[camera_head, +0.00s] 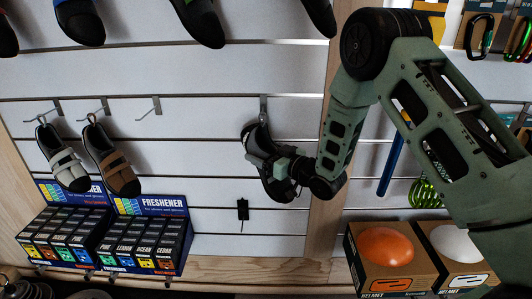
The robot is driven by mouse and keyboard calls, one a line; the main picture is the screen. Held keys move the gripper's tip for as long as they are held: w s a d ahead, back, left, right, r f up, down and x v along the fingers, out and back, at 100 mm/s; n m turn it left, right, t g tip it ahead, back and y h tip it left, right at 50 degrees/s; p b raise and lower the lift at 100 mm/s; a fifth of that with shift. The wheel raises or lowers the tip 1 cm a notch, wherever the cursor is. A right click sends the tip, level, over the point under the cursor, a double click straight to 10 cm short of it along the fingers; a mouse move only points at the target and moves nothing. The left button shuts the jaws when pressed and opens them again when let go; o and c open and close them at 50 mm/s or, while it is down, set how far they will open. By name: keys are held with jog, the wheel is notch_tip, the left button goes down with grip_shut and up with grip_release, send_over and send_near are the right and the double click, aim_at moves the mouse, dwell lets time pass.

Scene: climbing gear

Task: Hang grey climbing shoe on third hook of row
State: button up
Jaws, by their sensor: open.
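A dark grey and black climbing shoe (253,139) hangs toe-down at a hook (263,106), the rightmost of the row. My gripper (282,167) is at this shoe's right side, its jaws open and overlapping the shoe in the picture. I cannot tell whether the fingers touch it, and they hide part of it. The third hook (155,106) from the left is bare. A light grey strapped shoe (66,163) hangs on the first hook and a brown shoe (110,163) on the second.
Several shoes (200,22) hang above the row. Boxes of freshener (140,235) stand below left. A small black tag (243,209) hangs below the grey shoe. An orange helmet (386,246) in its box is at lower right. The wall around the third hook is clear.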

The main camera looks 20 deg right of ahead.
aim_at(258, 152)
jog(key=shift+c, duration=0.4)
jog(key=c, duration=1.1)
jog(key=shift+c, duration=0.2)
jog(key=shift+r, duration=0.1)
jog(key=shift+s+r+p, duration=0.2)
jog(key=shift+r+p, duration=0.1)
jog(key=shift+r, duration=0.3)
jog(key=shift+s+a, duration=0.1)
jog(key=shift+s+a+r+b, duration=0.15)
jog(key=shift+s+a, duration=0.1)
jog(key=shift+s, duration=0.55)
jog(key=shift+s+a+f+b, duration=0.15)
jog(key=shift+s+a, duration=0.1)
jog(key=shift+s, duration=0.55)
jog(key=shift+s+r, duration=0.1)
jog(key=shift+s+a+b, duration=0.25)
jog(key=shift+s+a, duration=0.05)
jog(key=shift+s, duration=0.5)
jog(key=shift+s+a+b, duration=0.25)
jog(key=shift+s, duration=0.5)
